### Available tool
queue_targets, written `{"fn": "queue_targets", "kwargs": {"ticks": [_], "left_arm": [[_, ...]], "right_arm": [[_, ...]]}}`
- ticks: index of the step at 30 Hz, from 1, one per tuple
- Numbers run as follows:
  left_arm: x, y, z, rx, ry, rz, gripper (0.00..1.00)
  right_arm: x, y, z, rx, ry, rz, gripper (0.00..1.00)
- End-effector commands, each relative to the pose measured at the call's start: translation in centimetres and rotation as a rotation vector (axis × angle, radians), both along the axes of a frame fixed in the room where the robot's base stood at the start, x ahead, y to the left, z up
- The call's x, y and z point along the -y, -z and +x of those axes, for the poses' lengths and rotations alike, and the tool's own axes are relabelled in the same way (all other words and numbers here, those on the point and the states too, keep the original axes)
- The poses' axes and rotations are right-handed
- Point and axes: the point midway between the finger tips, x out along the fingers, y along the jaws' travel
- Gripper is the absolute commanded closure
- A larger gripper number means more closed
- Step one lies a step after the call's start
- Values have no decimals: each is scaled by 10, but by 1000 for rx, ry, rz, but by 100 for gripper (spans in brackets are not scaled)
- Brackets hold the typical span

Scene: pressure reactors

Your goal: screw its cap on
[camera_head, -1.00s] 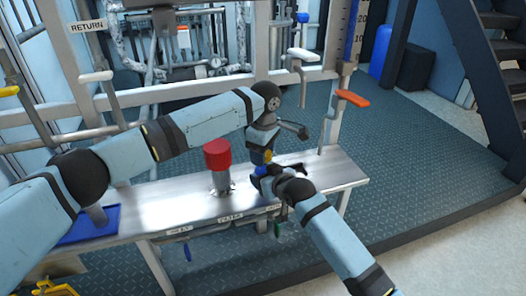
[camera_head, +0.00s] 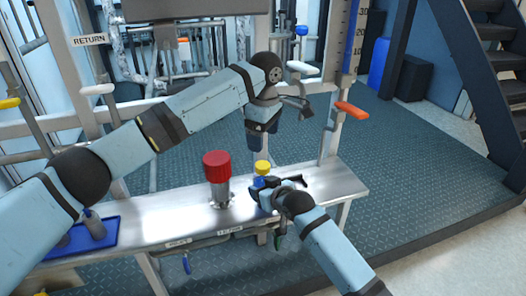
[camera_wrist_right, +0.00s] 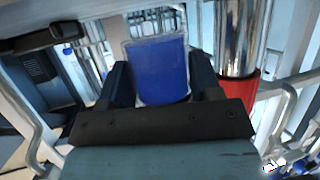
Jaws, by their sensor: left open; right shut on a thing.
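My right gripper (camera_head: 277,184) is shut on a small blue container (camera_head: 259,182) above the metal bench. A yellow cap (camera_head: 262,167) sits at the container's top; whether it is screwed tight cannot be told. The wrist view appears upside down and shows the blue container (camera_wrist_right: 160,72) between the two dark fingers (camera_wrist_right: 165,85); the cap is hidden there. My left gripper (camera_head: 262,145) is open and empty, pointing down a little above the yellow cap, with a gap between.
A metal cylinder with a red top (camera_head: 217,166) stands left of the container, also close in the wrist view (camera_wrist_right: 241,85). A blue tray (camera_head: 78,240) lies at the bench's left. An orange-handled lever (camera_head: 352,110) is at the right. The bench's right end (camera_head: 335,180) is clear.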

Motion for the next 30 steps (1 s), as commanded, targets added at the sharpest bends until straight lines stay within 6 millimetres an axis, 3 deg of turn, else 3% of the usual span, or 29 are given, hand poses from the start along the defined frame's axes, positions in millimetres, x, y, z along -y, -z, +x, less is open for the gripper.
{"fn": "queue_targets", "kwargs": {"ticks": [6, 16, 17, 20, 30], "left_arm": [[1, -23, -1, 1, 0, 0, 19], [1, -26, -1, 0, 0, 1, 19], [1, -26, -1, 0, 0, 1, 19], [1, -26, -1, 0, 0, 1, 19], [1, -28, -1, 0, 0, 0, 19]], "right_arm": [[0, -1, 0, 1, 0, 1, 100], [0, -1, 0, 1, 0, 1, 100], [0, -1, 0, 1, 0, 1, 35], [0, -1, 0, 1, 0, 1, 12], [2, -2, -3, 0, 0, 0, 12]]}}
